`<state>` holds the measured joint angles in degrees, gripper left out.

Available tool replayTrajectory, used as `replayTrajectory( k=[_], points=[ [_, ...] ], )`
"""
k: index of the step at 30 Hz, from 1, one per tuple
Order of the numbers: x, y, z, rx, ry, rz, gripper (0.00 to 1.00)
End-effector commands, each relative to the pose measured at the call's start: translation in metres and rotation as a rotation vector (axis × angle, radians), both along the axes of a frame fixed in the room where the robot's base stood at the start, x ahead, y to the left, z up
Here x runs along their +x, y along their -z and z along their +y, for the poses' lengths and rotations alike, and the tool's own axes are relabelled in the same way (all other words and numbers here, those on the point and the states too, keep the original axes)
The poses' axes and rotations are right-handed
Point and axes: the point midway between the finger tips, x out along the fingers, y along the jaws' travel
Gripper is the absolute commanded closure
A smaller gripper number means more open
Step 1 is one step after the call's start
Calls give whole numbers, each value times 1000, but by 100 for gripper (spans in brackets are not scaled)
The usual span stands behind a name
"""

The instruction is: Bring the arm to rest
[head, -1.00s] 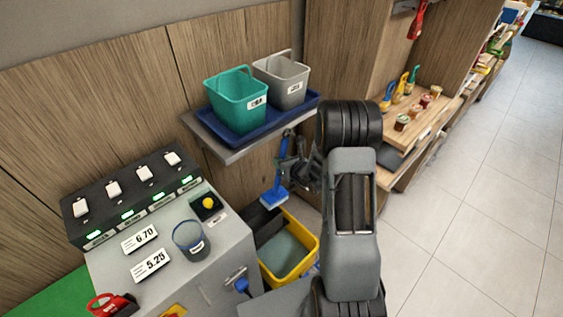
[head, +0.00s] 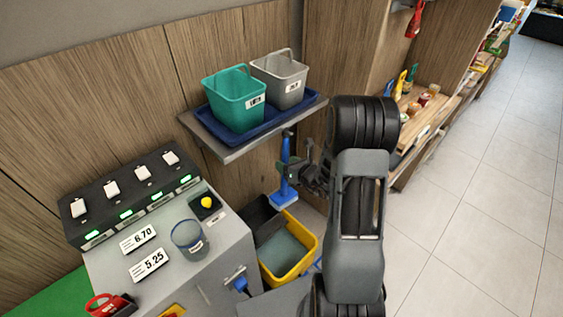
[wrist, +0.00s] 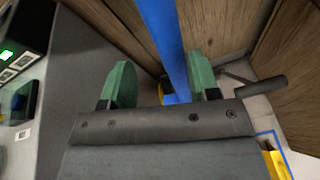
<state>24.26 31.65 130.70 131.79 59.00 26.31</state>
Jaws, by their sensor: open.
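My gripper (head: 297,172) is in front of the wooden wall, just below the shelf's right part. In the wrist view its two green-padded fingers (wrist: 160,84) stand apart, open. A blue long-handled tool (head: 286,150) with a blue block at its lower end hangs nearly upright below the shelf, beside my gripper. In the wrist view its blue handle (wrist: 168,45) shows between and beyond the fingers. Whether a finger touches it I cannot tell. My arm reaches up from the bottom right and bends back left; its upper end hides part of the wooden counter.
A shelf (head: 228,152) above holds a blue tray with teal (head: 236,100) and grey (head: 279,78) buckets. A yellow bin (head: 310,256) stands below. A grey machine cabinet (head: 160,270) with a cup (head: 189,240) is left. The tiled floor at right is clear.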

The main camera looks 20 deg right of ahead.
Motion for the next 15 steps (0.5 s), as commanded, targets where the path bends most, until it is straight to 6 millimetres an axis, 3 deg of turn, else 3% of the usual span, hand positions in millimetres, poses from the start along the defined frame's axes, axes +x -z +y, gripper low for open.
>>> replayTrajectory(
  k=[6,15],
  points=[
    [-41,-15,-15,0,6,-2,44],
    [-77,-28,-26,0,1,-1,44]
  ],
)
